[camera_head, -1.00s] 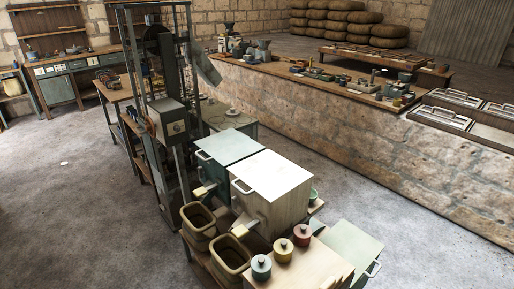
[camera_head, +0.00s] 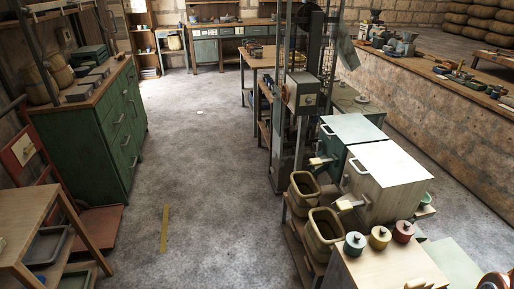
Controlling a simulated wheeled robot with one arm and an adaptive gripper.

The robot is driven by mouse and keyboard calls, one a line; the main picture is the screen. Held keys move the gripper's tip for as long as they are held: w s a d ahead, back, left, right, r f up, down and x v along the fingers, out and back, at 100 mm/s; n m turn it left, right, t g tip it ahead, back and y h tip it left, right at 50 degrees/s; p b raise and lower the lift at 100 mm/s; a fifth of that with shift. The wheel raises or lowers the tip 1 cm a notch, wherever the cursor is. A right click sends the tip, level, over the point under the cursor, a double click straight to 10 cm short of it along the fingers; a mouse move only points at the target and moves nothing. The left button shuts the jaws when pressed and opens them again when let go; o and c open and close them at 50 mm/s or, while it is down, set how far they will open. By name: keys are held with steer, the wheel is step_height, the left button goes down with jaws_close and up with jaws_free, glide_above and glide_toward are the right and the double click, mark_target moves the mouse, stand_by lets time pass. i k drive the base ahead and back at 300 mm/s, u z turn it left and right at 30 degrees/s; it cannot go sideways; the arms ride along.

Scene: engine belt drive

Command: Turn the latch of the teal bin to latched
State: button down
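The teal bin (camera_head: 352,130) is a box with a lid, standing right of centre behind a white bin (camera_head: 387,178). A pale handle (camera_head: 327,129) is on its left-facing side. Below the handle a small pale lever (camera_head: 321,161), seemingly the latch, sticks out to the left. I cannot tell from this distance whether it stands at latched. The white bin has a similar lever (camera_head: 349,203), also sticking out left.
Two open olive tubs (camera_head: 324,232) stand left of the bins, close to the levers. Lidded pots (camera_head: 379,237) sit on a wooden top in front. A tall metal frame (camera_head: 299,95) rises behind.

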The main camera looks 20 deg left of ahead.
mark_target(320, 146)
steer(key=u, duration=0.65)
steer(key=k, duration=0.45)
steer(key=u, duration=0.55)
steer(key=i, duration=0.7)
steer(key=u, duration=0.55)
steer(key=i, duration=1.8)
steer(key=z, duration=0.35)
steer(key=i, duration=0.55)
steer(key=z, duration=0.25)
